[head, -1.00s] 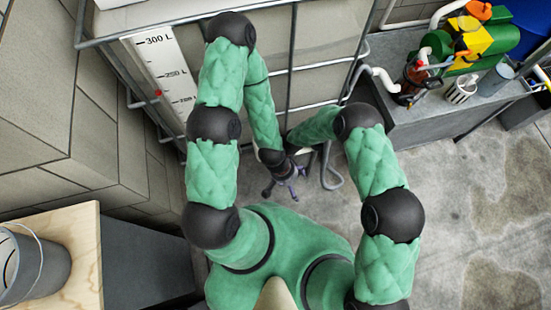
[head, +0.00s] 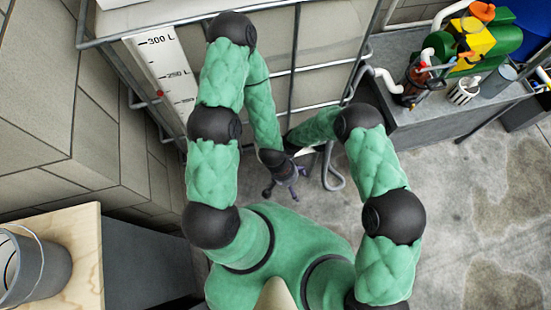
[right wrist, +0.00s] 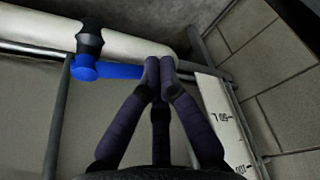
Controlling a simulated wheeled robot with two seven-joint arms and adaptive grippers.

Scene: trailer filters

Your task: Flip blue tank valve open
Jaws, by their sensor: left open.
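The blue valve handle (right wrist: 115,71) shows in the right wrist view, level, reaching right from its blue hub beside a black collar (right wrist: 89,38) on a white pipe (right wrist: 135,44). My right gripper (right wrist: 160,66) has its dark fingers together at the free end of the handle. The fingertips cover that end, so I cannot tell whether they touch it. In the head view my right gripper is hidden; only its arm shows, reaching in behind my left gripper (head: 287,182). That left gripper is open and empty, fingers spread, low in front of the caged tank (head: 325,75).
A scale strip (head: 160,80) with litre marks runs down the tank's left side. A grey bench (head: 430,117) at the right carries a green and yellow machine (head: 482,38) and a white basket (head: 464,90). A bucket (head: 35,268) stands on a wooden top at lower left.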

